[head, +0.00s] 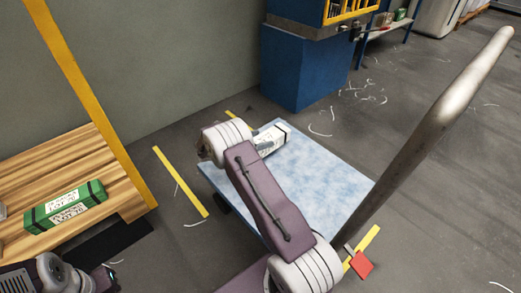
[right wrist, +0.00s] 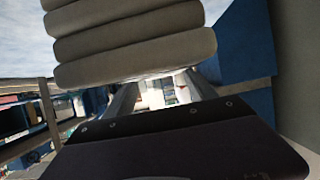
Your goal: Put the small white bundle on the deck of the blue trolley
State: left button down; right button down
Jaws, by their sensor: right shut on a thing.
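The small white bundle (head: 271,140), with dark bands and print, is at the far side of the blue trolley's pale blue deck (head: 325,185). I cannot tell whether it rests on the deck or hangs just above it. My right arm reaches over the deck from below, and its ribbed joint stands left of the bundle. My right gripper (head: 254,132) is shut on the bundle, its fingers mostly hidden by the arm.
A green-and-white bundle (head: 65,206) lies on a wooden pallet-like surface (head: 110,180) at the left, beside a yellow post (head: 85,95). The trolley's grey handle (head: 435,125) rises at the right. A blue machine (head: 300,70) stands behind. Deck right of the bundle is clear.

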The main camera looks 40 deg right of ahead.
notch_tip(320, 180, down, 4)
jog(key=b, duration=0.3)
jog(key=shift+r, duration=0.15)
jog(key=shift+c, duration=1.4)
grip_release()
